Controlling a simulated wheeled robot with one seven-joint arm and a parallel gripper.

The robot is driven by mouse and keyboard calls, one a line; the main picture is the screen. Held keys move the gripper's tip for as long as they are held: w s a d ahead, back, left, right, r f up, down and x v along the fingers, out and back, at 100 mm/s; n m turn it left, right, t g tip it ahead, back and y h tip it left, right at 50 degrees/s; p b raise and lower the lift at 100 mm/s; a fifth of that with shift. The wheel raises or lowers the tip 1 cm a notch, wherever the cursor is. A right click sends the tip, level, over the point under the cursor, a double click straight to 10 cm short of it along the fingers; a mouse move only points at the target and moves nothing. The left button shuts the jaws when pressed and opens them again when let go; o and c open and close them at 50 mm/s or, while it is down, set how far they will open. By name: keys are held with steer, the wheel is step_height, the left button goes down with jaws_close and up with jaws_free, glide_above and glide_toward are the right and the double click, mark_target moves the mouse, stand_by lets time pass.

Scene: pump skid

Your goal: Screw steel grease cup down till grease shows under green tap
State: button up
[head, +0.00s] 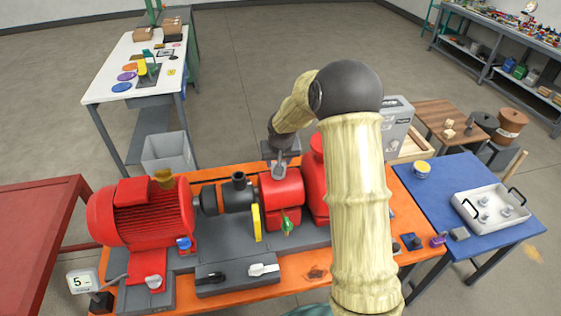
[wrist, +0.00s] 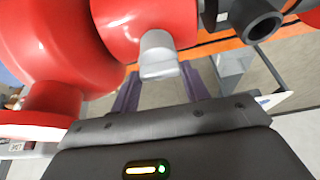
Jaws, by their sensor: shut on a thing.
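The steel grease cup (wrist: 158,52) is a short pale grey cylinder on top of the red bearing housing (head: 282,188). My gripper (head: 280,165) comes down on it from above. In the wrist view my gripper (wrist: 160,85) has one finger on each side of the cup and is shut on it. The green tap (head: 287,226) is on the front of the red housing, below the cup. The view is too small to tell whether grease shows under it.
A brass cup (head: 163,176) tops the red motor (head: 140,212) at left. A dark open port (head: 238,178) and a yellow lever (head: 256,223) are close left of my gripper. My arm hides part of the pump. A blue table (head: 450,190) with a white tray (head: 490,208) stands right.

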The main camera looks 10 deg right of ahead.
steer(key=m+b, duration=0.1)
steer(key=b, duration=0.1)
steer(key=m+h+b, duration=0.1)
steer(key=m+b, duration=0.1)
steer(key=b, duration=0.1)
steer(key=shift+w+a+f, duration=0.15)
steer(key=shift+f, duration=0.05)
steer(key=m+b, duration=0.1)
steer(key=m, duration=0.1)
steer(key=m+h+b, duration=0.1)
steer(key=shift+w+a+r+m+g+h, duration=0.1)
steer(key=shift+r+m+g+h, duration=0.1)
steer(key=shift+m+g+h, duration=0.15)
steer(key=m, duration=0.2)
steer(key=m+g+h, duration=0.1)
steer(key=m, duration=0.1)
steer(key=shift+w+r+m, duration=0.1)
steer(key=shift+r+m, duration=0.1)
steer(key=shift+m, duration=0.05)
steer(key=shift+f+m+g+h+p, duration=0.15)
steer(key=shift+m+g+p, duration=0.25)
steer(key=shift+m, duration=0.6)
steer(key=shift+r+m+g+h+p, duration=0.15)
steer(key=shift+m+g, duration=0.3)
steer(key=shift+m, duration=0.55)
steer(key=shift+w, duration=0.1)
